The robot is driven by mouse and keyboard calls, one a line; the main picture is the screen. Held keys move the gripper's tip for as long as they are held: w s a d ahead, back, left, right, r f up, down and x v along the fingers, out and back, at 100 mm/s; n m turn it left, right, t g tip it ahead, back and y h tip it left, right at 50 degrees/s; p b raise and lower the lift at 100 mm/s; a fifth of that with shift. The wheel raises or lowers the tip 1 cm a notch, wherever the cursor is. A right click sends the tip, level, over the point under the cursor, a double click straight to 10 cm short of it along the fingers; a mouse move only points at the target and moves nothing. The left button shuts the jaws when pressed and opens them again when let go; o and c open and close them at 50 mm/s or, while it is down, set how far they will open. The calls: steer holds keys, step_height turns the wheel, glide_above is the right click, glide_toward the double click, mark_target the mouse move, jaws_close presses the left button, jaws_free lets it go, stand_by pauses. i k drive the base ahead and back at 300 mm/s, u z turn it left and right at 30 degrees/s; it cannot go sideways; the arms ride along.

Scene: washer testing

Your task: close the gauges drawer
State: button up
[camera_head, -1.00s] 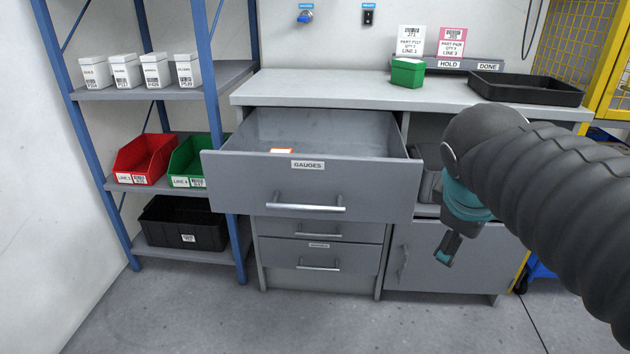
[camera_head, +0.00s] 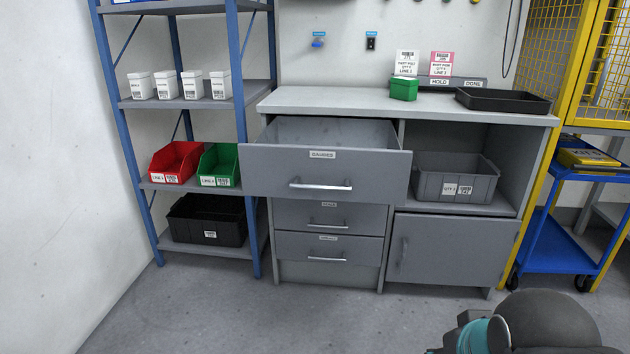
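The gauges drawer (camera_head: 325,173) is the top drawer of the grey workbench and is pulled well out. Its front bears the label GAUGES (camera_head: 322,154) and a silver bar handle (camera_head: 320,187). Part of its inside shows from above, and I see nothing lying there. My gripper (camera_head: 474,324) is at the bottom edge of the view, low and to the right of the drawer and well apart from it. Only a dark and teal part shows, and the fingers cannot be made out clearly.
Two shut drawers (camera_head: 327,247) sit below. A grey bin (camera_head: 455,182) stands in the open compartment, above a shut cupboard door (camera_head: 455,248). A blue shelf rack (camera_head: 243,120) stands close on the left, a blue cart (camera_head: 560,245) on the right. The floor (camera_head: 300,315) in front is clear.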

mark_target(340, 159)
steer(key=u, duration=0.6)
steer(key=i, duration=1.25)
steer(key=z, duration=1.55)
steer(key=k, duration=1.1)
steer(key=u, duration=1.35)
